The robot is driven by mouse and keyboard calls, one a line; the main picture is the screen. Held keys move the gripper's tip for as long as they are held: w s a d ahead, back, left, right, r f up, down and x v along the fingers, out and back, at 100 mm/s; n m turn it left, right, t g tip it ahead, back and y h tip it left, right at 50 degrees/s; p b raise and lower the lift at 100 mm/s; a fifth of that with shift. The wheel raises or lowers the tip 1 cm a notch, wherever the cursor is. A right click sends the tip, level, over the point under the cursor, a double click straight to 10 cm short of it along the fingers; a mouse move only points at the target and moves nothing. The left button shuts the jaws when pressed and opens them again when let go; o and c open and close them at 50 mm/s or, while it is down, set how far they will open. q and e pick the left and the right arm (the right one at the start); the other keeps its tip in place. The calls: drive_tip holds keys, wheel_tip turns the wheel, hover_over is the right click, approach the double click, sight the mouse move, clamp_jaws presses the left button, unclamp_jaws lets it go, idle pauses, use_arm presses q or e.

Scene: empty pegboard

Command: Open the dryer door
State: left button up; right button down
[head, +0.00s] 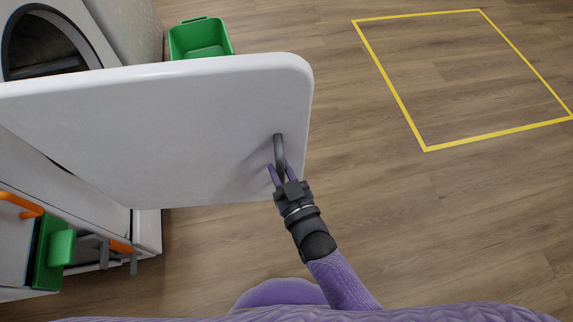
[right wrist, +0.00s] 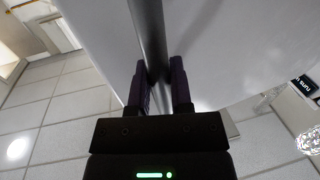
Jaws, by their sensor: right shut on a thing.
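The dryer door (head: 150,115) is a large white panel standing swung out from the dryer in the head view. The dryer's round dark opening (head: 42,45) shows at the top left. A dark grey handle (head: 279,150) is fixed near the door's right edge. My right gripper (head: 280,176) is shut on this handle. In the right wrist view, my right gripper's fingers (right wrist: 160,88) lie on both sides of the handle bar (right wrist: 149,40), close to the door's pale surface (right wrist: 225,50). My left gripper is not in view.
A green bin (head: 200,40) stands on the floor behind the door. A yellow taped outline (head: 425,150) marks the floor at the right. A green and orange item (head: 60,248) sits at the lower left. The wooden floor right of the door is clear.

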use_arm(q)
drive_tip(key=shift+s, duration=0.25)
use_arm(e)
drive_tip(key=shift+s, duration=0.2)
drive_tip(key=c, duration=0.8)
unclamp_jaws()
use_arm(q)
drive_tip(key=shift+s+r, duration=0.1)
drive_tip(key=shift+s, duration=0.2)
use_arm(e)
drive_tip(key=shift+o, duration=1.2)
drive_tip(key=shift+s, duration=0.3)
use_arm(q)
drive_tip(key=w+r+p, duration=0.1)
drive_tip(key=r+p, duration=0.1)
drive_tip(key=p, duration=0.1)
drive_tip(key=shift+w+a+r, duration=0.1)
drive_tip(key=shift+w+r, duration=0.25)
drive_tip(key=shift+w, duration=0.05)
use_arm(e)
drive_tip(key=v, duration=0.9)
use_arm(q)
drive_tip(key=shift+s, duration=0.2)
use_arm(e)
drive_tip(key=shift+s+d, duration=0.1)
drive_tip(key=shift+d, duration=0.05)
